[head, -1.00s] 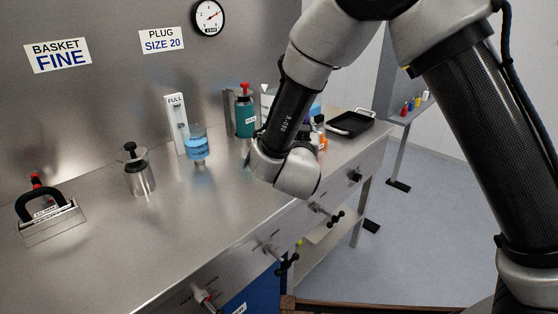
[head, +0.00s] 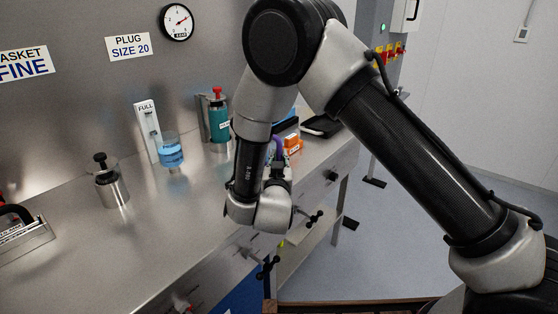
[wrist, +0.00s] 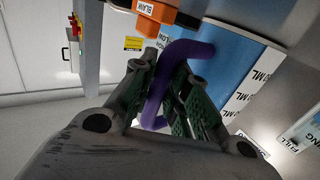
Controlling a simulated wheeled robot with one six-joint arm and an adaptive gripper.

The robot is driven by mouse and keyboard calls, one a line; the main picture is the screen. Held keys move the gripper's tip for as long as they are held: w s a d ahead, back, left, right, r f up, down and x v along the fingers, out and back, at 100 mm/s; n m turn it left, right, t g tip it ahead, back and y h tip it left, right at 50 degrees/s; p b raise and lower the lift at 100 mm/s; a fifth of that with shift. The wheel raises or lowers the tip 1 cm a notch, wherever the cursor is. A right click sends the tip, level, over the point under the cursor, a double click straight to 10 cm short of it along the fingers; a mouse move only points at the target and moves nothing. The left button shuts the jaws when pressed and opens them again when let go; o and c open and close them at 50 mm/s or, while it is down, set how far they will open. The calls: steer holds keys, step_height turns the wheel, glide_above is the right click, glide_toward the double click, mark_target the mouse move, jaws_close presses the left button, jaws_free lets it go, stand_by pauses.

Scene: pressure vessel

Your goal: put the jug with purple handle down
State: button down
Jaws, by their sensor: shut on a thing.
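The jug's purple handle (wrist: 190,48) runs between my gripper's green-padded fingers in the wrist view. My gripper (wrist: 172,88) is shut on this handle. A blue body with white ML labels (wrist: 232,70) shows right behind the handle; it looks like the jug's side. In the head view the purple handle (head: 277,145) shows just above my gripper (head: 278,165), near the bench's front edge at the right. My arm hides most of the jug there. I cannot tell whether its base touches the bench.
The steel bench (head: 150,235) has free room at front left. A metal canister (head: 110,185), a blue beaker (head: 171,152) and a teal bottle (head: 217,122) stand along it. An orange block (wrist: 157,12) labelled BLANK is close to the handle. A black tray (head: 320,126) lies behind.

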steer(key=shift+f, duration=0.1)
steer(key=c, duration=1.4)
jaws_free()
steer(key=s, duration=0.7)
steer(key=shift+s+a+f, duration=0.15)
steer(key=shift+s+f, duration=0.05)
steer(key=shift+s, duration=0.2)
